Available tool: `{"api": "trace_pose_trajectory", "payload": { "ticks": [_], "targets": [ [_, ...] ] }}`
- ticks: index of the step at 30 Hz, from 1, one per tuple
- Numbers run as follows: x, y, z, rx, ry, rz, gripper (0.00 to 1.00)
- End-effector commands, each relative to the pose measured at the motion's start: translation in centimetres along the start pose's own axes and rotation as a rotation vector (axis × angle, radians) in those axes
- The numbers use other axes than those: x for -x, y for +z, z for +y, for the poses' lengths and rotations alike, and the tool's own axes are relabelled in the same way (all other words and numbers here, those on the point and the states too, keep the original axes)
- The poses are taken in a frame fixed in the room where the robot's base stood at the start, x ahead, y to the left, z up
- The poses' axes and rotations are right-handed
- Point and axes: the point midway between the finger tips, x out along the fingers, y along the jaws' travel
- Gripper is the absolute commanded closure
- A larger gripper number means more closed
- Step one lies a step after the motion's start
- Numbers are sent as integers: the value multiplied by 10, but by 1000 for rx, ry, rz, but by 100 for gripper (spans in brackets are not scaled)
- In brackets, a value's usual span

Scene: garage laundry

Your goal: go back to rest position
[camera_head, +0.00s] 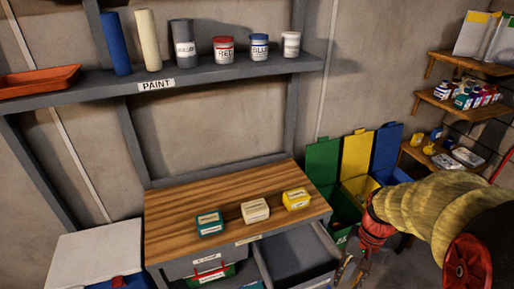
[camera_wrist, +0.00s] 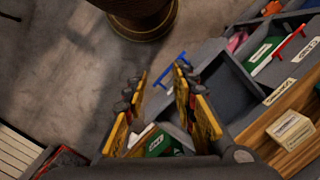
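My gripper (camera_head: 352,264) shows at the lower right of the head view, beside an open grey drawer (camera_head: 300,250) of the wood-topped cabinet. In the wrist view my gripper (camera_wrist: 160,74) has its two yellow-padded fingers apart, with nothing held between them. A blue drawer handle (camera_wrist: 171,72) shows between and beyond the fingertips. A green item with a white label (camera_wrist: 163,144) is seen past the finger bases, partly hidden by the gripper. My arm reaches in from the right of the head view.
Green, tan and yellow boxes (camera_head: 209,223) (camera_head: 255,211) (camera_head: 296,199) stand on the wooden top (camera_head: 170,215). Green, yellow and blue lidded bins (camera_head: 322,160) stand behind my arm. A paint shelf (camera_head: 205,73) is above. Floor (camera_wrist: 60,70) is open at left of the wrist view.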

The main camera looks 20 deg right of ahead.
Motion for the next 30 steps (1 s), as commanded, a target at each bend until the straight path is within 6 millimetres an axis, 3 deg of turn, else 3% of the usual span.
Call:
{"api": "trace_pose_trajectory", "payload": {
  "ticks": [8,19,24,30],
  "targets": [
    [61,34,-57,323,47,254,73],
    [133,107,-128,673,-39,550,73],
    [143,127,-143,758,-72,588,73],
    [142,130,-148,778,-75,583,73]
  ]
}}
